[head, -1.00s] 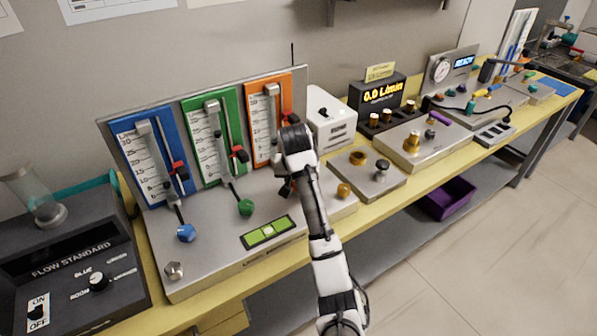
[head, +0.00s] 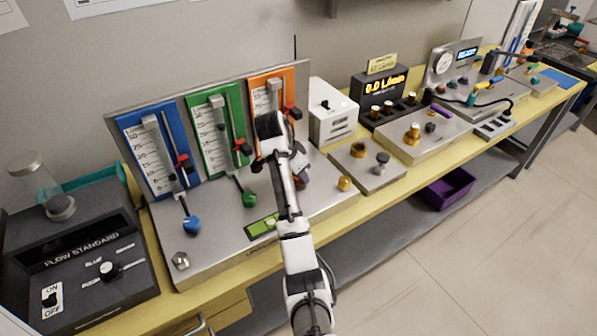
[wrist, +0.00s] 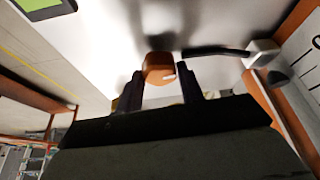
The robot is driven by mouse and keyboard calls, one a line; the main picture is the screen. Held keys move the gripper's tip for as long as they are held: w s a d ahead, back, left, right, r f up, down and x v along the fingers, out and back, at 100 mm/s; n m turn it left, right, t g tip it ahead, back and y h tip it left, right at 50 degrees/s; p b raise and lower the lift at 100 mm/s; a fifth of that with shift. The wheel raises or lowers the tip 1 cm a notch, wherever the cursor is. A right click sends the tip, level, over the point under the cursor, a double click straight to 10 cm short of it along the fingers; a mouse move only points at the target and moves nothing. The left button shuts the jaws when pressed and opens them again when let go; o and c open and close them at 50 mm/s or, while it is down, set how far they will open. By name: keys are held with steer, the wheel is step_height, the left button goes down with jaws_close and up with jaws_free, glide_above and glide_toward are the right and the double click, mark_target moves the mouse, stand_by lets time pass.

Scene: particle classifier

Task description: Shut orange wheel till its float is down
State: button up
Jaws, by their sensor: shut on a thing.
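The orange wheel (wrist: 158,66) sits between my two fingers in the wrist view. My gripper (wrist: 163,82) is shut on it, with a dark finger at each side. A dark stem runs from near the wheel to the foot of the orange flow tube. In the head view my arm hides the wheel and most of the grip. The orange panel (head: 287,76) stands upright behind my arm, with its clear tube and scale partly covered. I cannot make out the float in that tube.
The blue wheel (head: 192,226) and green wheel (head: 249,199) lie left of my arm on the same metal base. The white box (head: 331,113) stands close at the right. A purple bin (head: 449,188) is below.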

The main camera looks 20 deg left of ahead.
steer(key=shift+r+m, duration=0.1)
steer(key=shift+m, duration=0.4)
steer(key=o, duration=1)
steer(key=shift+h, duration=0.3)
steer(key=shift+a+r, duration=0.35)
steer(key=shift+r, duration=0.35)
steer(key=shift+s+a+r, duration=0.1)
steer(key=shift+s+r, duration=0.3)
steer(key=shift+r, duration=0.1)
steer(key=v, duration=1.1)
steer(key=shift+d, duration=0.2)
steer(key=shift+w+r, duration=0.1)
